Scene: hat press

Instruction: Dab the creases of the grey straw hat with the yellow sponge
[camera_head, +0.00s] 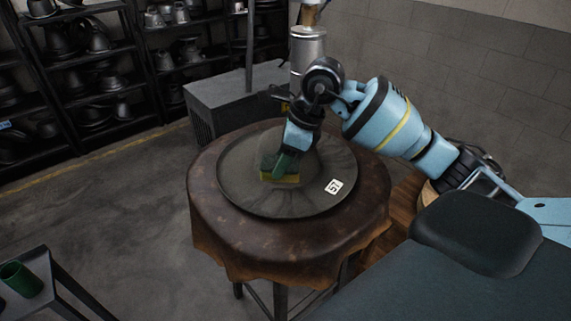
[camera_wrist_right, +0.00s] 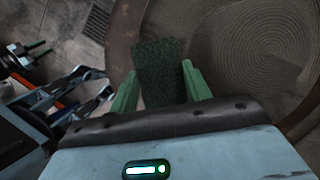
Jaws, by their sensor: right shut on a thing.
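The grey straw hat (camera_head: 250,200) lies brim-flat on the round table, with a white number tag (camera_head: 333,187) on its brim. Its concentric weave shows in the right wrist view (camera_wrist_right: 265,50). My right gripper (camera_head: 284,165) is shut on the sponge and is over the hat's crown. The sponge (camera_head: 288,179) shows a yellow layer below a dark green one in the head view. In the right wrist view only the dark green side of it shows, between the green fingers. It is at the crown; whether it touches the straw, I cannot tell.
The round table has a brown leather cover (camera_head: 235,237) hanging over its edge. A grey metal box (camera_head: 235,92) and a metal cylinder (camera_head: 307,50) stand behind it. Shelves of dark hat forms line the back left. A green cup (camera_head: 20,278) stands on a small stand at lower left.

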